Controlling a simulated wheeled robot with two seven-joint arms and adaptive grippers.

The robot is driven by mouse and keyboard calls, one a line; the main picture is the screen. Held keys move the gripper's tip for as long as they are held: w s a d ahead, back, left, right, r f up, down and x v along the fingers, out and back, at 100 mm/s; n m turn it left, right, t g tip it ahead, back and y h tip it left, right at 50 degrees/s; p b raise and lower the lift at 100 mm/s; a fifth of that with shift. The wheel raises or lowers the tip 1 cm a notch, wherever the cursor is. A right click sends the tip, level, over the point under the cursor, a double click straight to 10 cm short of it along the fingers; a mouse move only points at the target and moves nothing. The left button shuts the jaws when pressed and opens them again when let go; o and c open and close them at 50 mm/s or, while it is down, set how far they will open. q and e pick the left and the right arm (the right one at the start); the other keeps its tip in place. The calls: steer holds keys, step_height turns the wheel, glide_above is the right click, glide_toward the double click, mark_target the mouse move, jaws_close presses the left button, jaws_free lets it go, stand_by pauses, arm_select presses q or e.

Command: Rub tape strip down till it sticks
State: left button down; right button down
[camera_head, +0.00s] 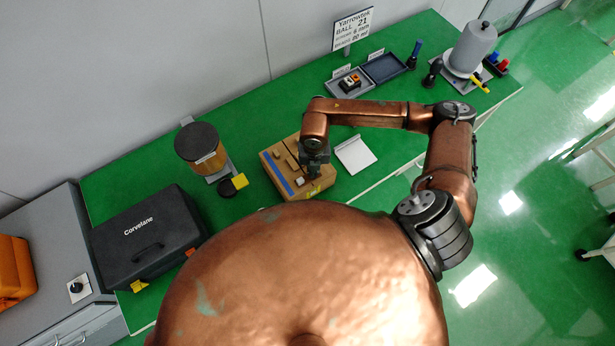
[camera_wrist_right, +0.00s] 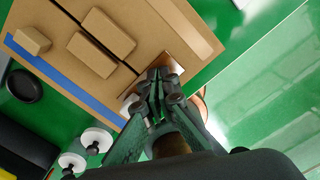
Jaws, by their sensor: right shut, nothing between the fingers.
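Whether the tips touch is unclear. My left gripper is out of view.
Small tan blocks (camera_wrist_right: 93,57) sit on the board. A white pad (camera_head: 355,154) lies to its right. A dark-lidded jar (camera_head: 200,148) and black case (camera_head: 147,238) stand to the left. Trays (camera_head: 384,67) and a grey cylinder (camera_head: 473,45) stand farther back.

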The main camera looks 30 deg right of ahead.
step_height(320, 180, up, 8)
steer(key=p, duration=0.4)
stand_by(0.4)
steer(key=shift+f, duration=0.1)
stand_by(0.4)
